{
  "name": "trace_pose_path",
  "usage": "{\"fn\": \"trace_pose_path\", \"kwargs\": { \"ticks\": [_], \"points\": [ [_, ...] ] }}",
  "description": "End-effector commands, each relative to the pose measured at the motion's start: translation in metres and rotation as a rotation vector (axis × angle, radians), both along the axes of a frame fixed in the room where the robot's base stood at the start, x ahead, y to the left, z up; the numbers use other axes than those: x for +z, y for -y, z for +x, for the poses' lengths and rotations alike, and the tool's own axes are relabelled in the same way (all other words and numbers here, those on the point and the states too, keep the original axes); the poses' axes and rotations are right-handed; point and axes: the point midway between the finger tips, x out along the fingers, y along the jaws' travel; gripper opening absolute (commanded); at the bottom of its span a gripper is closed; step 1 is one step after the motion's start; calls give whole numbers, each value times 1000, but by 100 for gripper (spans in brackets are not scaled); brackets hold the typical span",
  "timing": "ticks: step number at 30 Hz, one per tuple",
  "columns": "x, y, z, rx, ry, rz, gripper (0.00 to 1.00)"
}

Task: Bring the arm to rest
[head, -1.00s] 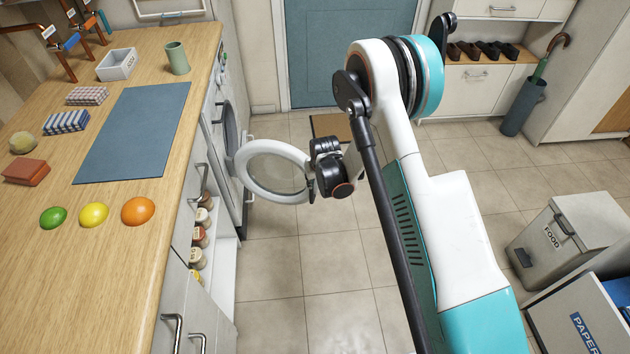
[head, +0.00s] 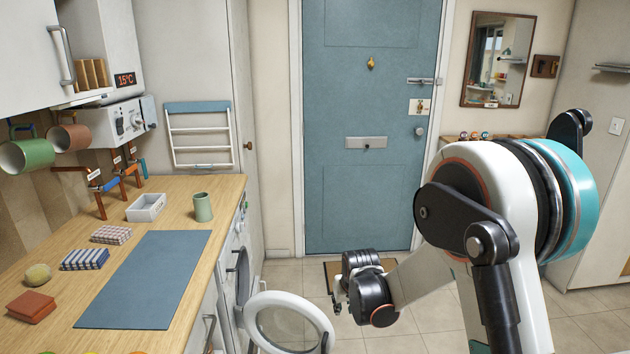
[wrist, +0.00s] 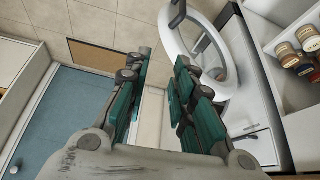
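My gripper (wrist: 152,95) shows large in the wrist view, its two teal-padded fingers apart with nothing between them. In the head view my gripper (head: 340,297) hangs over the floor, just right of and a little above the open round washing machine door (head: 323,318). The arm is folded, with its elbow raised at the right of the head view. The round door also shows beyond the fingers in the wrist view (wrist: 222,80). I cannot tell from these views how close the gripper is to the door.
A wooden worktop (head: 190,190) at left carries a blue-grey mat (head: 145,280), a green cup (head: 202,207), a white tray (head: 147,207) and folded cloths. A blue door (head: 365,200) stands at the back, with a doormat before it. Tiled floor is open right of the washer.

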Motion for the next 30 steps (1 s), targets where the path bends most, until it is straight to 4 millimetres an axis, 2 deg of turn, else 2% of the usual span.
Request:
{"fn": "trace_pose_path", "kwargs": {
  "ticks": [1,6,15,24,30],
  "points": [
    [20,6,-8,-7,6,1,23],
    [75,24,-35,-26,26,4,23],
    [153,53,-97,-59,61,8,23],
    [203,79,-171,-91,96,11,23],
    [222,93,-224,-115,120,12,23]
  ]
}}
